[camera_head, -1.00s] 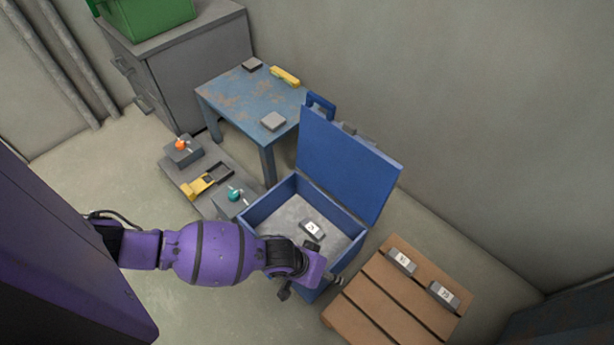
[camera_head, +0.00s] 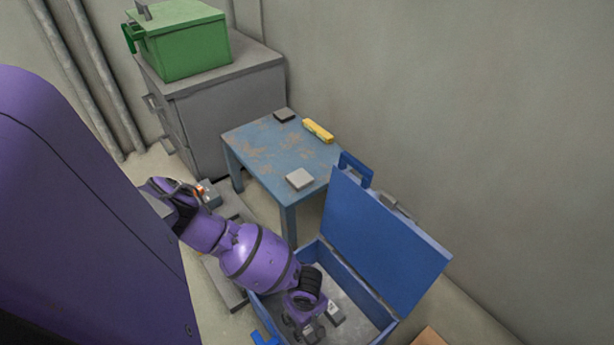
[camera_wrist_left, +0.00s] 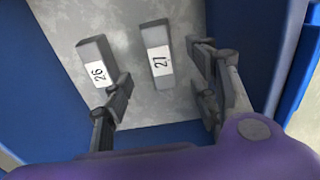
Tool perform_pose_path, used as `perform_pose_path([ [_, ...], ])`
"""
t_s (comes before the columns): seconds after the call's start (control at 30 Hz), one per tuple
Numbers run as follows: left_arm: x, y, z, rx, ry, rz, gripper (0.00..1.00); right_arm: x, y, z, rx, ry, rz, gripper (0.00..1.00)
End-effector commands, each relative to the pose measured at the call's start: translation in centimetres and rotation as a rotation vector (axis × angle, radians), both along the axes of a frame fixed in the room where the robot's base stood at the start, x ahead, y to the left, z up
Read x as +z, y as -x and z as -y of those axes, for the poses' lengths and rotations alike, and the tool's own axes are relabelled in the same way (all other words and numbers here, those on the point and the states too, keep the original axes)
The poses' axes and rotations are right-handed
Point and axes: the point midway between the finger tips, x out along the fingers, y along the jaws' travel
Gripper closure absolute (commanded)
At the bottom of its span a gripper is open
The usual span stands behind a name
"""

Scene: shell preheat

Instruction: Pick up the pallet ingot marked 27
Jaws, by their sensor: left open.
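The ingot marked 27 (camera_wrist_left: 158,55) is a grey bar with a white label. It lies on the floor of the blue box (camera_wrist_left: 45,75), beside a similar ingot marked 26 (camera_wrist_left: 97,62). My left gripper (camera_wrist_left: 160,75) is open above them; in the left wrist view, 27 shows between its fingers and 26 by the left finger. Neither ingot is gripped. In the head view my left gripper (camera_head: 306,326) reaches down into the box, partly covering its contents. One grey ingot (camera_head: 335,314) shows beside it, its number unreadable. My right gripper is not in view.
The box's raised blue lid (camera_head: 385,240) stands behind the gripper. A blue table (camera_head: 265,150) holds grey blocks and a yellow item (camera_head: 318,130). A green box (camera_head: 185,45) sits on a grey cabinet (camera_head: 220,110). A corner of the wooden pallet (camera_head: 430,337) shows at bottom right.

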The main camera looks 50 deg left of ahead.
Motion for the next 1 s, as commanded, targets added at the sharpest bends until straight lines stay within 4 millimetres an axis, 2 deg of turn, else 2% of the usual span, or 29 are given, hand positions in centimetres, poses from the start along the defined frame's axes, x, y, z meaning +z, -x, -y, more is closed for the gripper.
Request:
perform_pose_path([
  [0.03, -1.0, 0.1, 0.0, -0.002, -0.001, -0.003, 0.46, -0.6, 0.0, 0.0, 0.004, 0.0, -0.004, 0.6],
  [0.4, -5.6, 0.1, -0.1, -0.004, 0.0, -0.002, 0.46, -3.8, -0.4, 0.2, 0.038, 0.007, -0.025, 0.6],
  [0.5, -6.1, 0.1, -0.1, -0.004, 0.001, -0.001, 0.46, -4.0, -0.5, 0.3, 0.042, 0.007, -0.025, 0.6],
  [0.73, -6.0, 0.1, -0.1, -0.004, 0.001, 0.001, 0.46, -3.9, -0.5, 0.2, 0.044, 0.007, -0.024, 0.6],
  [1.0, -6.0, 0.1, -0.1, -0.004, 0.001, 0.001, 0.8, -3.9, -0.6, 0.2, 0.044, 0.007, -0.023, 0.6],
])
